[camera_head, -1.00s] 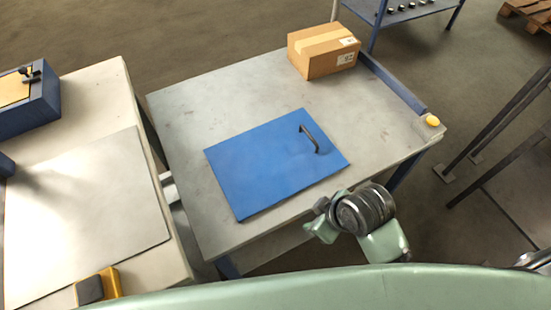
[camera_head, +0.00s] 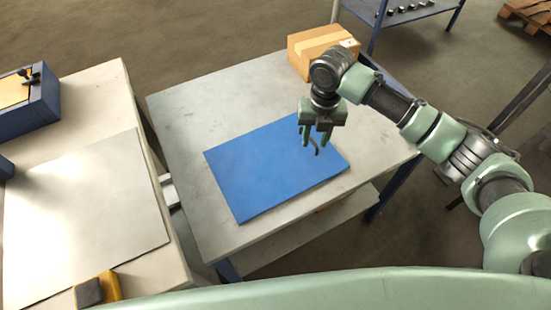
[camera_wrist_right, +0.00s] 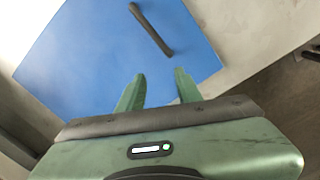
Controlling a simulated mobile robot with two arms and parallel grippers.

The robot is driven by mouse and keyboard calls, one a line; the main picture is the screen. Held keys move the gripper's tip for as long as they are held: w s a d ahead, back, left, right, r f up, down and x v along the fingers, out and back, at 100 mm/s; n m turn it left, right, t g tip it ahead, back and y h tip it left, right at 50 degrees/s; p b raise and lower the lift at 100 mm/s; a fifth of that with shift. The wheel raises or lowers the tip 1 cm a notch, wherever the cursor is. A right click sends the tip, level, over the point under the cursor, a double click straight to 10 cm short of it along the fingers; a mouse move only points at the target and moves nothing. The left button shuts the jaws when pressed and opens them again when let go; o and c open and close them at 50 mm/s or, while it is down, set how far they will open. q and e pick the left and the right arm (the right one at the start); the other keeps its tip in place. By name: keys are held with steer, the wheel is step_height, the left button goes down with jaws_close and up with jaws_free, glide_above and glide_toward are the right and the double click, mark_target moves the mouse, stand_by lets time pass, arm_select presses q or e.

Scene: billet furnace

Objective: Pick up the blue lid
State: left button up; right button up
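The blue lid (camera_head: 265,170) lies flat on the grey table, with a dark bar handle (camera_head: 316,149) near its right edge. It also shows in the right wrist view (camera_wrist_right: 85,60), where the handle (camera_wrist_right: 151,30) lies beyond the fingertips. My right gripper (camera_head: 317,146) is over the handle end of the lid, pointing down. Its two fingers (camera_wrist_right: 158,85) are apart with nothing between them. The fingers partly hide the handle in the head view, and I cannot tell the exact height above it. My left gripper is not in view.
A cardboard box (camera_head: 312,54) stands at the table's far corner, behind my right arm. The grey table (camera_head: 205,105) is clear around the lid. A pale bench (camera_head: 100,95) with a metal sheet (camera_head: 85,215) and a yellow-and-black item (camera_head: 97,290) stands at left.

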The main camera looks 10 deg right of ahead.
mark_target(318, 148)
steer(key=shift+w+d+r+n, duration=0.5)
steer(key=shift+w+d+r, duration=0.1)
steer(key=shift+d, duration=0.4)
step_height(318, 148, down, 7)
steer(key=shift+f+p, duration=0.15)
steer(key=shift+p, duration=0.5)
jaws_close()
steer(key=shift+a, duration=0.1)
